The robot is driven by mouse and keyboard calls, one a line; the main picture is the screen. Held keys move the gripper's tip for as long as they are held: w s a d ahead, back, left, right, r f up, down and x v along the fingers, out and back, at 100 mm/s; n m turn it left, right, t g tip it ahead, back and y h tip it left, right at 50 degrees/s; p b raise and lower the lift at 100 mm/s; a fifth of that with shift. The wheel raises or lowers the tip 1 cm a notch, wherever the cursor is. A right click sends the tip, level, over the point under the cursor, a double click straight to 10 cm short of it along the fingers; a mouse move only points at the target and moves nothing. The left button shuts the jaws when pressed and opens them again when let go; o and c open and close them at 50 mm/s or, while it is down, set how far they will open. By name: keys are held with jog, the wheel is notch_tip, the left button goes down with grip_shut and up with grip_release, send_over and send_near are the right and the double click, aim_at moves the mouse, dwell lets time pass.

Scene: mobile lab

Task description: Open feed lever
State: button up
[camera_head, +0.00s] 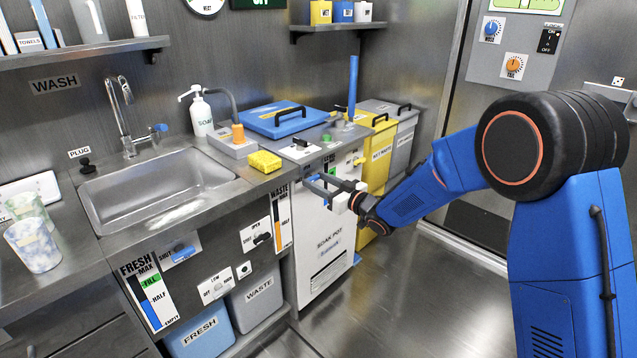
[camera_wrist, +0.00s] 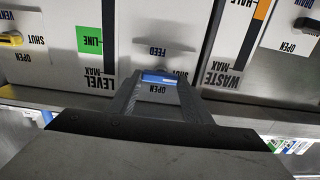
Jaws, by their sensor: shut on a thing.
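The feed lever (camera_wrist: 163,77) is a small blue handle on a plate marked FEED, SHUT and OPEN, on the white front of the soak pot cabinet (camera_head: 325,245). In the wrist view its handle lies sideways, close to the SHUT mark, which it partly covers. My gripper (camera_wrist: 163,82) has its two dark fingers on either side of the handle and is shut on it. In the head view my gripper (camera_head: 318,181) reaches the upper part of the cabinet front. The fingers and wrist hide much of the lever there, so its exact angle is hard to tell.
A sink (camera_head: 155,190) is to the left, with a yellow sponge (camera_head: 265,161) on the counter edge. A yellow bin (camera_head: 377,155) stands right of the cabinet. A tall blue handle (camera_head: 352,88) rises above the cabinet top. The floor in front is clear.

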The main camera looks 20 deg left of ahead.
jog(key=shift+w+m, duration=0.1)
jog(key=shift+m, duration=1.9)
jog(key=o, duration=1.1)
jog(key=shift+c, duration=0.2)
jog(key=shift+d, duration=0.15)
jog(key=v, duration=1.7)
jog(key=shift+d+f, duration=0.1)
